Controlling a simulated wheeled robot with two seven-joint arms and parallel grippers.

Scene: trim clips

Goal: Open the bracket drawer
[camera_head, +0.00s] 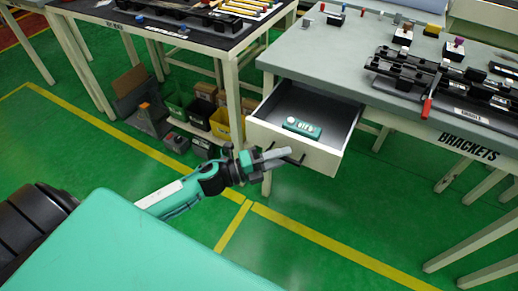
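The bracket drawer (328,157) stands pulled out from under the grey table marked BRACKETS. Its cream front faces me, and a dark handle (296,160) shows on it. Inside lies a green device with a white knob (303,128). My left gripper (283,154) is at the drawer front, with its grey fingertips at the handle. The fingers cover part of the handle, so I cannot tell whether they are closed on it. My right gripper is not in view.
The grey table (325,58) carries black fixtures (440,80), a red-handled tool (430,98) and small coloured parts. A darker table (215,38) stands at the left, with bins (220,124) below it. Green floor with yellow lines is clear in front.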

